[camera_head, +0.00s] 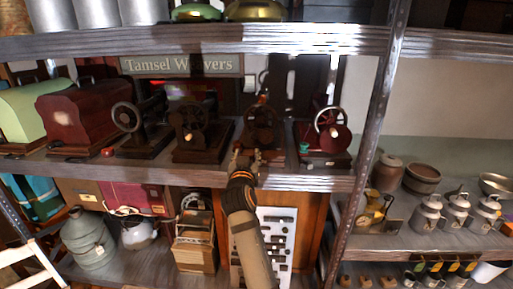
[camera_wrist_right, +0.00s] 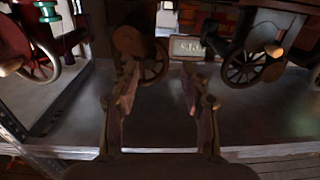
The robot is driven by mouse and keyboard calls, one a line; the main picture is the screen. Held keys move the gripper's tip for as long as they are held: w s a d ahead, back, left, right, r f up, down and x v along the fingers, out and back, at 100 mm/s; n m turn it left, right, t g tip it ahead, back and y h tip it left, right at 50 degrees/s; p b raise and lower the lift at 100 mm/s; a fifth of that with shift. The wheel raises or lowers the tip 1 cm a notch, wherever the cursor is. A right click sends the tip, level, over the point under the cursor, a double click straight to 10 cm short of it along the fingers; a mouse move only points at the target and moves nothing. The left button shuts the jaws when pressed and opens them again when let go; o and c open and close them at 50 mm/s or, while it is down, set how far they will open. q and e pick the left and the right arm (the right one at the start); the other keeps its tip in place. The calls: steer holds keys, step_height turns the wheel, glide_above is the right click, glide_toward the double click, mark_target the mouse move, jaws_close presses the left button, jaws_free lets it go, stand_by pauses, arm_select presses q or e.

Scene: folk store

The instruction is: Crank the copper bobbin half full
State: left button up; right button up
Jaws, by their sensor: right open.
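Several hand-cranked winders with spoked wheels stand in a row on the middle shelf. The dark winder (camera_head: 262,128) is straight behind my right gripper (camera_head: 247,156) in the head view. In the right wrist view, that gripper (camera_wrist_right: 158,85) is open and empty, with a brown rounded knob (camera_wrist_right: 127,40) just past its left finger and a wheel (camera_wrist_right: 153,68) below the knob. I cannot tell whether finger and knob touch. A red winder (camera_head: 331,135) with a green spool (camera_head: 304,148) stands to the right. I cannot make out the copper bobbin for certain. My left gripper is not in view.
Another dark spoked winder (camera_head: 190,127) stands left of my right gripper. The shelf's front edge (camera_head: 310,182) runs below the winders, and a metal post (camera_head: 362,150) stands to the right. A small label (camera_wrist_right: 187,47) shows in the wrist view.

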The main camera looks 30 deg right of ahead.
mark_target(253, 137)
steer(key=shift+m+h, duration=0.3)
steer(key=shift+h, duration=0.1)
steer(key=w+d, duration=0.2)
steer(key=w+d+r, duration=0.1)
steer(key=w+d, duration=0.1)
steer(key=w, duration=0.1)
steer(key=w+d+r, duration=0.1)
steer(key=w+d, duration=0.1)
steer(key=shift+w+r, duration=0.15)
steer(key=shift+w, duration=0.05)
steer(key=shift+d, duration=0.1)
steer(key=c, duration=0.9)
